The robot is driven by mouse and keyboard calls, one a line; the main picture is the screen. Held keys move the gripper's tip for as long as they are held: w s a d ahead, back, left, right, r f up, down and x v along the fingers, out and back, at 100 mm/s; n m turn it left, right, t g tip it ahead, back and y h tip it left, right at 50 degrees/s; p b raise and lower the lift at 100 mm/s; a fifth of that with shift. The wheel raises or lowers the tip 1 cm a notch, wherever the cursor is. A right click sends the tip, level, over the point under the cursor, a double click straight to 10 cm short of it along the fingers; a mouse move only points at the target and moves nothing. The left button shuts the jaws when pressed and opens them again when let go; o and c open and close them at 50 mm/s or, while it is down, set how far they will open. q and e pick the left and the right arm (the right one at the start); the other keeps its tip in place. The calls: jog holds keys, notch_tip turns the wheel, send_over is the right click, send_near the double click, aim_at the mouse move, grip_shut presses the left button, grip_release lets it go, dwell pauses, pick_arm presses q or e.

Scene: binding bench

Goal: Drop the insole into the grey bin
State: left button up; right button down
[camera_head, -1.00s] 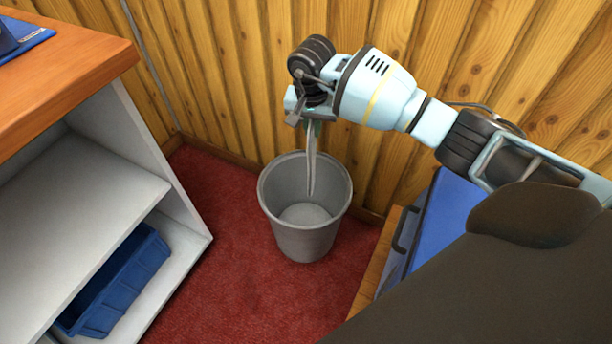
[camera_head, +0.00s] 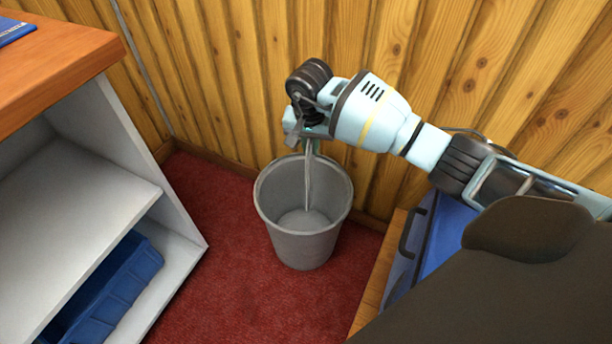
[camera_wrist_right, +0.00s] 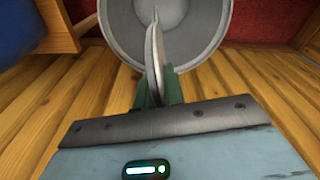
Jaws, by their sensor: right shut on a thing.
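The grey bin (camera_head: 304,250) stands upright on the red carpet near the wooden wall. It also shows at the top of the right wrist view (camera_wrist_right: 205,55). My right gripper (camera_head: 308,138) is above the bin's back rim and is shut on the insole (camera_head: 308,180). The insole is thin and grey, seen nearly edge-on. It hangs down, and its lower part is over or within the bin's opening. In the right wrist view the insole (camera_wrist_right: 154,55) sticks out between the green fingertips (camera_wrist_right: 158,90). My left gripper is out of view.
A bench with an orange-brown top (camera_head: 50,65) and white shelves (camera_head: 75,210) stands at left, with a blue crate (camera_head: 105,290) on the lower shelf. A blue thing with a dark handle (camera_head: 440,235) is at right. Red carpet lies free around the bin's front and left.

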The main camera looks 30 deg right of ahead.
jog(key=c, duration=1.4)
grip_release()
jog(key=shift+s+a+r+p, duration=0.1)
jog(key=shift+r+p, duration=0.3)
jog(key=shift+r, duration=0.9)
jog(key=shift+s+a+r+p, duration=0.15)
jog(key=shift+r+p, duration=0.2)
jog(key=shift+r, duration=0.9)
jog(key=shift+s+a+r+p, duration=0.1)
jog(key=shift+r+p, duration=0.3)
jog(key=shift+r, duration=0.9)
